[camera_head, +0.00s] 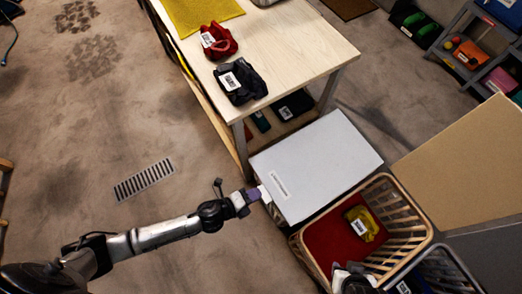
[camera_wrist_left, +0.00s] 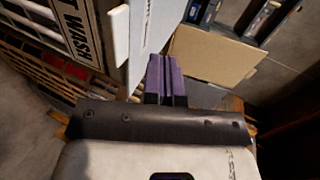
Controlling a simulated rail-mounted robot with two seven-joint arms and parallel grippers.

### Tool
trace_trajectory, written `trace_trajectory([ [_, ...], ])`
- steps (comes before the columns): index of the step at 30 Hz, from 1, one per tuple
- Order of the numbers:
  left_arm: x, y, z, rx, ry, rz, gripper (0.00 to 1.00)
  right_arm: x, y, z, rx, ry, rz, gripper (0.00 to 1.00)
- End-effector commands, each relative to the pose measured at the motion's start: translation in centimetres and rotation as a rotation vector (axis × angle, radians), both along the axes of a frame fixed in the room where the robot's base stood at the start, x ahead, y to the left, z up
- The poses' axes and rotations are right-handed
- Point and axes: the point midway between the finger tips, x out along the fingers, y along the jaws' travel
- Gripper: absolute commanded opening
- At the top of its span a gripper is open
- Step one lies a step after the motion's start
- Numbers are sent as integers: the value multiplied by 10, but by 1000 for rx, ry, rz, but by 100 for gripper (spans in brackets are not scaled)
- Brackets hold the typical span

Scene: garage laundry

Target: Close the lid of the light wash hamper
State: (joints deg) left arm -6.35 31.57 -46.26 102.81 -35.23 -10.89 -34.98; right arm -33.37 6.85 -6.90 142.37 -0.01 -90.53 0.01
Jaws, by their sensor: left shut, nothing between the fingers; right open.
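The light wash hamper's pale grey-white lid (camera_head: 325,160) is a flat panel in the middle right of the head view, with a white strip on its left part. My left gripper (camera_head: 256,195) is shut and empty at the lid's left edge, close to a small white tab; contact is unclear. In the left wrist view its purple fingers (camera_wrist_left: 166,80) are together beside the pale lid (camera_wrist_left: 152,30). Whether the lid lies fully down is unclear. My right gripper (camera_head: 353,272) is at the bottom edge, partly cut off.
A slatted basket (camera_head: 415,220) with red lining and a yellow cloth (camera_head: 363,224) stands beside the lid. A wooden table (camera_head: 300,45) stands behind it. A tan board (camera_head: 465,165) rises at right. The floor at left is clear around a drain grate (camera_head: 144,180).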

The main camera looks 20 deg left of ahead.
Motion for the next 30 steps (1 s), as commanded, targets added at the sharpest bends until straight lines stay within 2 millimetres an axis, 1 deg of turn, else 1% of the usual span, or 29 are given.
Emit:
trace_trajectory([
  [1,-12,8,2,2,5,-1,0,1,0,2,0,-1,-1,43],
  [3,-22,16,6,0,4,-1,0,1,0,3,1,-1,-2,43],
  [6,-35,27,11,0,2,-1,0,1,1,4,3,1,-2,43],
  [12,-52,40,18,-2,-1,-1,0,1,1,6,4,3,-3,43],
  [18,-60,47,21,-1,-3,-2,0,1,1,7,3,2,-3,43],
  [30,-61,49,22,-24,14,11,0,0,-2,7,-7,3,4,43],
])
